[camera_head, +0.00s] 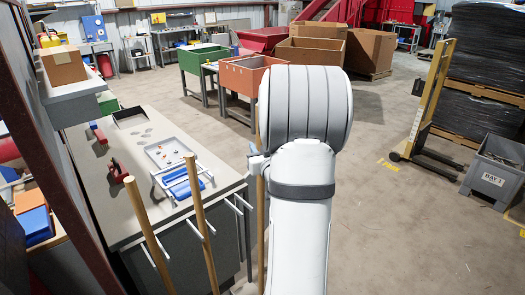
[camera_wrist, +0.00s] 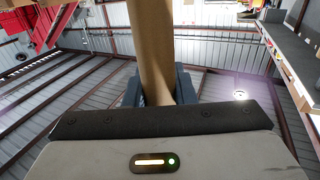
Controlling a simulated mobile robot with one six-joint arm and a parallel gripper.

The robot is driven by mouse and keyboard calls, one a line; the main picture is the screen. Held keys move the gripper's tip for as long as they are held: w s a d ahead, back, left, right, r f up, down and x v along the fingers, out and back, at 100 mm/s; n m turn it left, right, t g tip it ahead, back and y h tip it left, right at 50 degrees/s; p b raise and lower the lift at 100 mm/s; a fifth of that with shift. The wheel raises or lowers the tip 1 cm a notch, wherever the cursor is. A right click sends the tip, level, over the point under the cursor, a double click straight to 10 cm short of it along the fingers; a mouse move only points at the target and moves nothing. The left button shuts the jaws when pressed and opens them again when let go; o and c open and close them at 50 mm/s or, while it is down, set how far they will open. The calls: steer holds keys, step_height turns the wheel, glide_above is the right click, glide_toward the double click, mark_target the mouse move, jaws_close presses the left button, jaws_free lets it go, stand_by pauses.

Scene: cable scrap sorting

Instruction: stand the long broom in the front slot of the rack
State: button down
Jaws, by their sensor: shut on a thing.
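My gripper (camera_wrist: 159,88) is shut on a wooden broom handle (camera_wrist: 155,40), with a dark finger on each side of it in the wrist view. In the head view the held long broom (camera_head: 261,215) shows as a thin upright strip beside my white arm, which hides most of it and my gripper. The rack (camera_head: 238,206) has pale prongs at the near end of the bench. Two other wooden handles, a left one (camera_head: 150,235) and a right one (camera_head: 201,222), stand by its prongs, tilted in the picture. The prongs nearest the held broom look empty. The broom's head is out of sight.
The bench (camera_head: 103,190) carries a white tray (camera_head: 175,153), a black tray (camera_head: 130,117) and red tools (camera_head: 118,171). Orange (camera_head: 250,75) and green (camera_head: 204,57) bins stand behind. A yellow lift truck (camera_head: 432,95) and grey bin (camera_head: 495,175) are right.

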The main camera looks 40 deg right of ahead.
steer(key=shift+w+a+b, duration=0.15)
steer(key=shift+w+b, duration=0.4)
steer(key=shift+w, duration=1.1)
steer(key=shift+w+a+b, duration=0.15)
steer(key=shift+w+b, duration=0.85)
steer(key=shift+w, duration=1.2)
steer(key=shift+w+a+r+b, duration=0.15)
steer(key=shift+w+b, duration=0.75)
steer(key=shift+w, duration=1.35)
steer(key=shift+b, duration=0.5)
steer(key=shift+f+b, duration=0.4)
steer(key=shift+b, duration=0.3)
